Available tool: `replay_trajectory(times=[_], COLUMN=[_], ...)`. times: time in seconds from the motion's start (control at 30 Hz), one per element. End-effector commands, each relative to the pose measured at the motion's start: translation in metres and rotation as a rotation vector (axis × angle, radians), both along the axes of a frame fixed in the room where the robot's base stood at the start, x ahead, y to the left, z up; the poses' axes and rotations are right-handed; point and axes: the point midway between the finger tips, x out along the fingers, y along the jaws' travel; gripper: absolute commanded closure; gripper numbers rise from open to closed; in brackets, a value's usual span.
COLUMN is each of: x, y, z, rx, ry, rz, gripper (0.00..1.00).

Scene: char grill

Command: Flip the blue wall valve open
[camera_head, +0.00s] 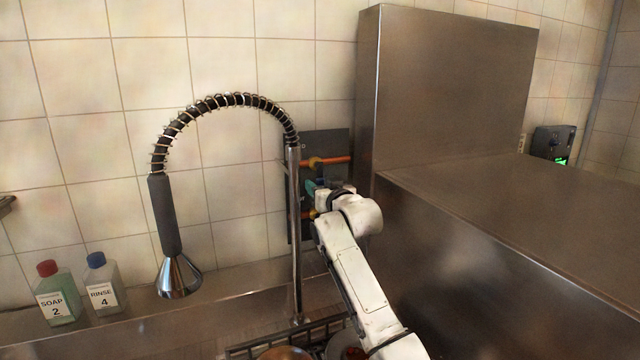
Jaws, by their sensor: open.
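A dark panel (338,144) is fixed to the tiled wall behind the tap pipe. On it, an orange handle (335,160) with a yellow body lies roughly level. Just below, a small blue-teal part (310,187), which looks like the blue valve, shows between the pipe and my gripper. Most of it is hidden, so I cannot tell its handle's angle. My gripper (322,192) is open at the panel, right beside the blue part. I cannot tell whether they touch. Another orange-yellow piece (309,214) shows lower, partly behind my arm.
A tall spring-hose tap (295,230) stands just left of my gripper, its spray head (178,275) hanging left. A steel cabinet (450,90) closes off the right. Soap (58,295) and rinse (103,286) bottles stand far left. A dark rack (260,345) is below.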

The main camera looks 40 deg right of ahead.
Motion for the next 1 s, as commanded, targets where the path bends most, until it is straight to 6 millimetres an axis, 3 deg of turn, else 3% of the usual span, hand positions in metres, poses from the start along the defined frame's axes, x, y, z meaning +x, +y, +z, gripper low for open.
replay_trajectory(times=[0.47, 0.9, 1.0], x=[0.0067, 0.0066, 0.0065], y=[-0.0019, -0.0020, -0.0020], z=[0.0001, 0.0000, 0.0000], rx=[0.000, 0.000, 0.000], ry=[0.000, 0.000, 0.000], rz=[0.000, 0.000, 0.000], gripper=[0.52, 0.94, 1.00])
